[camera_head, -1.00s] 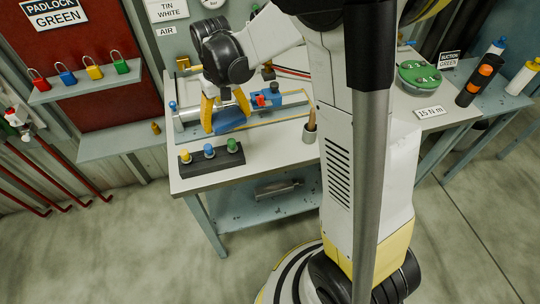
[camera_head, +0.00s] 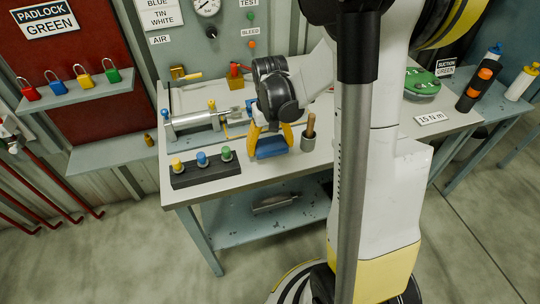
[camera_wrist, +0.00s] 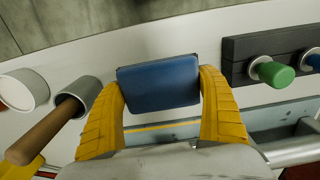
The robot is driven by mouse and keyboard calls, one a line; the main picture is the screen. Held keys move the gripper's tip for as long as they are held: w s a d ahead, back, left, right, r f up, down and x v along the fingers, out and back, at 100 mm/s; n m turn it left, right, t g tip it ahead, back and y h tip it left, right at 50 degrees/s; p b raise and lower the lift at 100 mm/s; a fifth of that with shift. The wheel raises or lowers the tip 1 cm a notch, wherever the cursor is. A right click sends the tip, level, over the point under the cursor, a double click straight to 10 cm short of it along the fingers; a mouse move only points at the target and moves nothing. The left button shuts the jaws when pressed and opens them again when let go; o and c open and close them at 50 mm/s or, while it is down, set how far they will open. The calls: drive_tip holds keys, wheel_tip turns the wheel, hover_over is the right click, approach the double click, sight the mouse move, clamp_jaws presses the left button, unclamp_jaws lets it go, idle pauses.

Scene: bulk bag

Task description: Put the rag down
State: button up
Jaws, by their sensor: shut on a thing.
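The rag is a folded blue pad (camera_head: 271,146), held between the yellow fingers of my gripper (camera_head: 270,142). In the wrist view the blue rag (camera_wrist: 158,83) sits between both fingertips (camera_wrist: 160,90), with a finger against each short side. My gripper is over the white bench top (camera_head: 225,192) near its front edge, between the black block with coloured knobs and the grey cup. I cannot tell whether the rag touches the bench top.
The black block (camera_head: 206,170) with yellow, blue and green knobs is left of my gripper. A grey cup (camera_head: 309,143) with a wooden handle stands close on the right. A metal cylinder (camera_head: 190,121) lies behind. The bench's front strip is bare.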

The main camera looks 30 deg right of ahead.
sight(270, 153)
drive_tip(key=shift+f+b, duration=0.55)
drive_tip(key=shift+f, duration=0.95)
drive_tip(key=shift+f, duration=0.1)
drive_tip(key=o, duration=1.2)
drive_tip(key=shift+c, duration=0.2)
wheel_tip(270, 153, up, 12)
drive_tip(key=p, duration=0.4)
drive_tip(key=shift+p, duration=0.4)
drive_tip(key=s+a+r+n+t, duration=0.3)
drive_tip(key=s+a+r+t, duration=0.4)
drive_tip(key=s+a+r, duration=0.3)
drive_tip(key=shift+s+a+r, duration=0.15)
drive_tip(key=shift+s+a, duration=0.2)
drive_tip(key=shift+a, duration=1.4)
